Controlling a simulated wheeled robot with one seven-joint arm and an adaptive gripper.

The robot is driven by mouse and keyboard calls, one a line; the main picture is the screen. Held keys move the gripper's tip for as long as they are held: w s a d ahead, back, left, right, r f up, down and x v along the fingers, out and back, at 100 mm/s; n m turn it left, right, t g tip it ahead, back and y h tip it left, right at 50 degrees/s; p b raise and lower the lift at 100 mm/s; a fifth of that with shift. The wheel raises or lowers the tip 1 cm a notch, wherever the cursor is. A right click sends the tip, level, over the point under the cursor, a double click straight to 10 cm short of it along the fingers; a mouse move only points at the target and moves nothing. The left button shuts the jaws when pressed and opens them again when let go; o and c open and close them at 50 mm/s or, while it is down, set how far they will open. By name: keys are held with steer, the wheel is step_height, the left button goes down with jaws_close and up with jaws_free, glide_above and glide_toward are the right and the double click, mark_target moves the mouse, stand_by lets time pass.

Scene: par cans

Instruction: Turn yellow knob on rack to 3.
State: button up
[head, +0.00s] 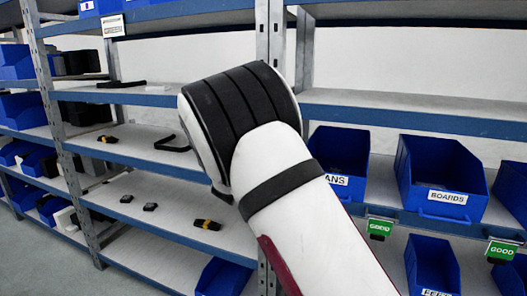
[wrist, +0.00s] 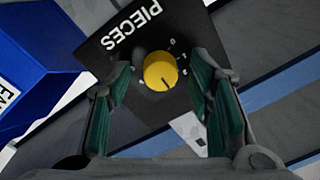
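The yellow knob (wrist: 160,71) sits on a black panel (wrist: 112,48) lettered "PIECES", which appears upside down in the wrist view. A short dark pointer line shows at the knob's lower edge. Small white marks lie on the panel to the knob's right; a 0 seems readable, the others are too small to be sure. My gripper (wrist: 161,80) is open, with its green-padded fingers on either side of the knob and visible gaps between. I cannot tell how far the fingertips are from the panel. In the head view my arm hides the gripper, and the knob does not show.
Metal shelving (head: 420,112) fills the head view. Blue bins (head: 436,178) labelled "BOARDS" and similar stand on the right shelves, with green tags (head: 380,227) on the shelf edge. Small dark and yellow items (head: 207,224) lie on the left shelves. A blue bin (wrist: 38,55) is close left of the panel.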

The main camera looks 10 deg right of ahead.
steer(key=v, duration=1.2)
steer(key=s+r+n+g+y, duration=0.2)
steer(key=s+r+n+y, duration=0.1)
steer(key=s+n+y, duration=0.4)
steer(key=s+r+n+g+y, duration=0.25)
steer(key=s+y, duration=0.25)
steer(key=s, duration=0.5)
steer(key=s+d+f+n+g, duration=0.1)
steer(key=s+d+g, duration=0.1)
steer(key=s, duration=0.6)
steer(key=s+d+f+n+g+h, duration=0.1)
steer(key=s+d+f+g, duration=0.1)
steer(key=s, duration=0.7)
steer(key=s+d+f+n+g+h+p, duration=0.1)
steer(key=s+d+f+n+g, duration=0.1)
steer(key=s, duration=0.7)
steer(key=shift+d+g, duration=0.25)
steer(key=shift+g, duration=0.1)
